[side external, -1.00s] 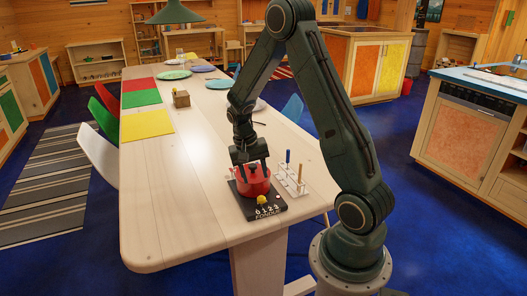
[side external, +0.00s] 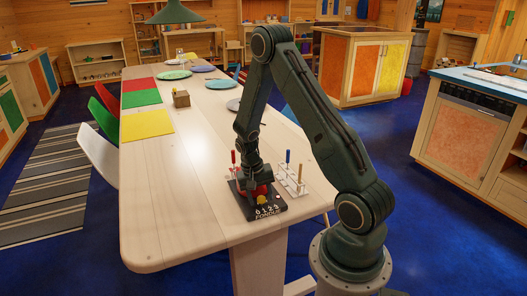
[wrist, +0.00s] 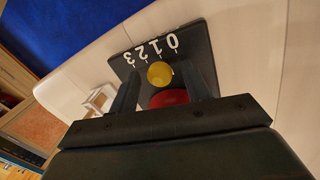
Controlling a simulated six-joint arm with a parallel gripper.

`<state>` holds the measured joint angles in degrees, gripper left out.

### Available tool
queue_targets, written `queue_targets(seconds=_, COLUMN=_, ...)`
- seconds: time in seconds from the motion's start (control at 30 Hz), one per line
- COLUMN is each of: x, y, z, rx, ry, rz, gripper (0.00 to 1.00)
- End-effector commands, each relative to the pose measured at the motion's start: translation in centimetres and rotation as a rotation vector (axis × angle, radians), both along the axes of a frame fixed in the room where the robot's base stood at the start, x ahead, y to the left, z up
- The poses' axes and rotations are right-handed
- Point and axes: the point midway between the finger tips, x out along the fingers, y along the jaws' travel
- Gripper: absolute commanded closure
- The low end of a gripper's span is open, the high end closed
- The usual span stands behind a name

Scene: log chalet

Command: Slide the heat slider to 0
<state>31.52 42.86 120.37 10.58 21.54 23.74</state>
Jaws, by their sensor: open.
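The heat slider's yellow knob (wrist: 160,74) sits on a black panel (wrist: 201,57) marked 0, 1, 2, 3. It appears nearest the 1 mark, but its exact setting is hard to tell. The knob also shows in the side external view (side external: 262,200), at the panel's front. My gripper (wrist: 158,70) is open, with one finger on each side of the knob in the wrist view. I cannot tell whether either finger touches it. A red pot (wrist: 169,97) is behind the knob, mostly hidden by my gripper.
A small white rack (side external: 292,181) with upright tools stands just right of the panel. The light wooden table (side external: 170,215) is clear to the left and front. Plates and coloured mats (side external: 147,123) lie farther back.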

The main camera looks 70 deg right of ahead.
Motion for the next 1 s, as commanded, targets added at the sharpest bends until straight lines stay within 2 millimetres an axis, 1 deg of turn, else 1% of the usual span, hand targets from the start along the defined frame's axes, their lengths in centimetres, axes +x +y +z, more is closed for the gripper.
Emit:
queue_targets(seconds=0.17, x=0.0, y=0.0, z=0.0, rx=0.0, ry=0.0, rz=0.0, gripper=0.52)
queue_targets(seconds=0.3, x=0.0, y=0.0, z=0.0, rx=0.0, ry=0.0, rz=0.0, gripper=0.79)
queue_targets(seconds=0.37, x=0.0, y=0.0, z=0.0, rx=0.0, ry=0.0, rz=0.0, gripper=0.91)
queue_targets(seconds=0.4, x=0.0, y=0.0, z=0.0, rx=0.0, ry=0.0, rz=0.0, gripper=0.99)
queue_targets(seconds=0.57, x=0.1, y=0.1, z=0.0, rx=0.0, ry=0.0, rz=0.0, gripper=1.0)
queue_targets(seconds=0.83, x=1.7, y=1.5, z=0.0, rx=0.0, ry=-0.001, rz=0.003, gripper=1.0)
queue_targets(seconds=1.0, x=2.0, y=1.8, z=0.1, rx=0.001, ry=-0.003, rz=0.001, gripper=1.0)
